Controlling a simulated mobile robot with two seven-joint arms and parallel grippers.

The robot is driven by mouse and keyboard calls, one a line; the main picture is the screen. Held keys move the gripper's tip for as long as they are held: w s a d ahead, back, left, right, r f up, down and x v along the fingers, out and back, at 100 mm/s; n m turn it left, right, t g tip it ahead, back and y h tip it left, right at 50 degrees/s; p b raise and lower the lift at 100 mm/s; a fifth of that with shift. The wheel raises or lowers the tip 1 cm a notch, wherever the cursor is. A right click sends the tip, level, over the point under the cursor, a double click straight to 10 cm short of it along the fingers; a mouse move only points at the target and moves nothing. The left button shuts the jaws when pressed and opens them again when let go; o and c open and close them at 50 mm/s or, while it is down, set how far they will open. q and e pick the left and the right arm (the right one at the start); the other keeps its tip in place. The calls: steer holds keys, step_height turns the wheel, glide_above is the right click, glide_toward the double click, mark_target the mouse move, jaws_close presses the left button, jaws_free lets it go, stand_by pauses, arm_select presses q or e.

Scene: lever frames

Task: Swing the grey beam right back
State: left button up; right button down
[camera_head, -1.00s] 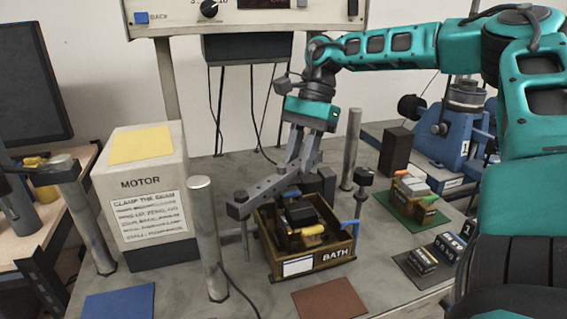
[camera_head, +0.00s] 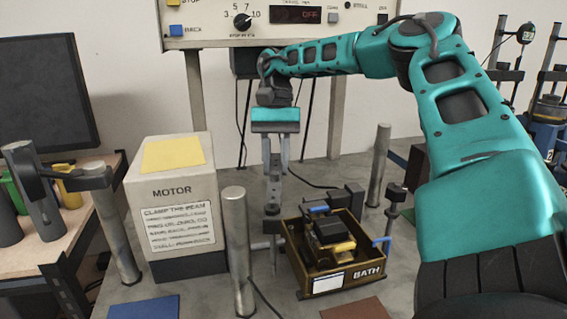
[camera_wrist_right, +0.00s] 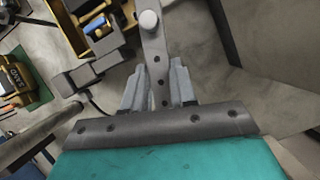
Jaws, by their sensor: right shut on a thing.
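The grey beam (camera_head: 273,188) is a drilled metal bar beside and partly above the left side of the bath (camera_head: 343,284). It shows nearly end-on in the head view. In the right wrist view the beam (camera_wrist_right: 154,45) runs up from between my fingers to a round pale pin at the top. My right gripper (camera_head: 275,168) reaches down from above and is shut on the beam; its fingers also flank it in the right wrist view (camera_wrist_right: 160,88). My left gripper is not in view.
The white motor box (camera_head: 172,205) stands left of the beam, with a steel post (camera_head: 237,250) between them. Another post (camera_head: 378,165) rises right of the bath. A blue mat (camera_head: 145,308) and a brown mat (camera_head: 355,309) lie in front. A control panel (camera_head: 280,22) hangs behind.

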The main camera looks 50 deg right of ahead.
steer(key=shift+w+a, duration=0.15)
steer(key=shift+w, duration=0.05)
stand_by(0.3)
steer(key=c, duration=0.9)
jaws_free()
steer(key=shift+s, duration=0.1)
